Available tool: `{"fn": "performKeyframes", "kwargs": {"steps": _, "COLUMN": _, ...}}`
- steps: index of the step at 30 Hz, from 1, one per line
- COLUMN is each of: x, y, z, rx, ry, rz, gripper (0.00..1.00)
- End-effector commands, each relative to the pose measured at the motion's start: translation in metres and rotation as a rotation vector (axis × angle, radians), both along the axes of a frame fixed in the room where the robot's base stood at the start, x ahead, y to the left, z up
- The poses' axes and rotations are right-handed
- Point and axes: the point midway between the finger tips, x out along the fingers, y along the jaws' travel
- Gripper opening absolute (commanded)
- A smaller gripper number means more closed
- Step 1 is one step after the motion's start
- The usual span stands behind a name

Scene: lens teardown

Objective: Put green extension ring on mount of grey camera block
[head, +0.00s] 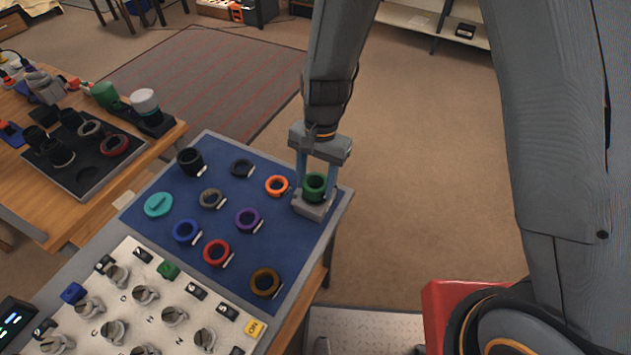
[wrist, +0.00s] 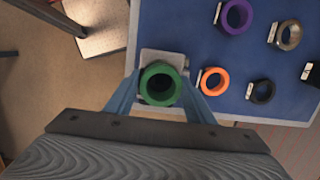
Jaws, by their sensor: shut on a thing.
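The green extension ring (head: 315,185) is between the fingers of my gripper (head: 317,182), which is shut on it. It also shows in the wrist view (wrist: 160,83), seen from above with its dark bore open. The grey camera block (head: 313,205) sits at the right corner of the blue mat, directly under the ring. In the wrist view a pale edge of the block (wrist: 163,56) shows behind the ring. The block's mount is hidden by the ring, and I cannot tell whether the ring is seated on it or just above it.
The blue mat (head: 140,225) holds an orange ring (head: 277,186) close left of the block, plus purple (head: 248,220), red (head: 217,253), brown (head: 265,283) and several other rings. A white panel with knobs (head: 125,265) is in front. Open floor lies to the right.

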Motion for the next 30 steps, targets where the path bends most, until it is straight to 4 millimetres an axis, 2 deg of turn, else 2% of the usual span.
{"fn": "performKeyframes", "kwargs": {"steps": 14, "x": 0.0001, "y": -0.0003, "z": -0.0090, "rx": 0.000, "ry": -0.001, "rz": 0.000, "gripper": 0.24}}
{"fn": "performKeyframes", "kwargs": {"steps": 15, "x": 0.0000, "y": -0.0002, "z": -0.0091, "rx": 0.000, "ry": -0.001, "rz": 0.000, "gripper": 0.52}}
{"fn": "performKeyframes", "kwargs": {"steps": 18, "x": 0.0000, "y": -0.0002, "z": -0.0087, "rx": 0.000, "ry": -0.001, "rz": 0.000, "gripper": 0.68}}
{"fn": "performKeyframes", "kwargs": {"steps": 30, "x": 0.0010, "y": 0.0001, "z": -0.0026, "rx": 0.001, "ry": -0.003, "rz": 0.000, "gripper": 0.68}}
